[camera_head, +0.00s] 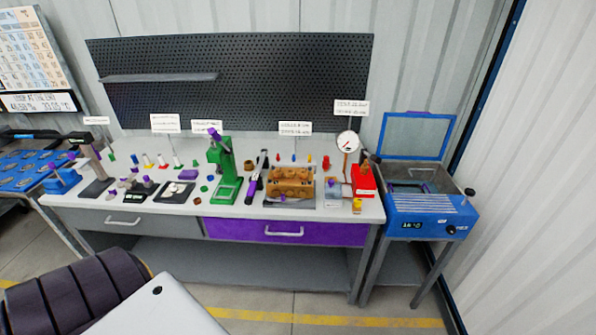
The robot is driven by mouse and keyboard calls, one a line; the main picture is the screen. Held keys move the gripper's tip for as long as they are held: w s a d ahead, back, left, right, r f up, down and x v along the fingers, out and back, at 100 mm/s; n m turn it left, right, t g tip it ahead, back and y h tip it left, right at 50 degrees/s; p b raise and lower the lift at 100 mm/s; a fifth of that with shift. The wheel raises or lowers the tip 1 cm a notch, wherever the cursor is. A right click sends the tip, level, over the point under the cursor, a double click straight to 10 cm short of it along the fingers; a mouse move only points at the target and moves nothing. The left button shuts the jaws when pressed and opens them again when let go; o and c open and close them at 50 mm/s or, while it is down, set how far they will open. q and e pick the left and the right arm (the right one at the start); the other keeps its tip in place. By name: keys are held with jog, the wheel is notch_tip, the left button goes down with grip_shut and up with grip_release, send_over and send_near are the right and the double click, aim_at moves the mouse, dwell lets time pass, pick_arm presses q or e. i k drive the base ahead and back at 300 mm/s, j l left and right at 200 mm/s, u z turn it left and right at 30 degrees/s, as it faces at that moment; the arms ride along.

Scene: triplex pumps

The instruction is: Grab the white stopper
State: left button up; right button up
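A row of small cone-like pieces stands at the back left of the workbench (340,207). One whitish piece (162,160) and another whitish piece (177,160) with reddish lower parts are among them. Small pale round pieces lie on a dark plate (163,196) nearer the front. All are too small to tell which is the white stopper. Neither of my grippers shows in the view. Nothing is seen touching the pieces.
A green press (224,170), a brown pump block (290,183) and a red gauge unit (363,180) stand on the bench. A blue machine (430,215) with its lid open stands at the right. A black pegboard (230,90) rises behind. Floor shows in front.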

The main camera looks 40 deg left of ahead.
aim_at(173, 189)
jog(key=u, duration=2.25)
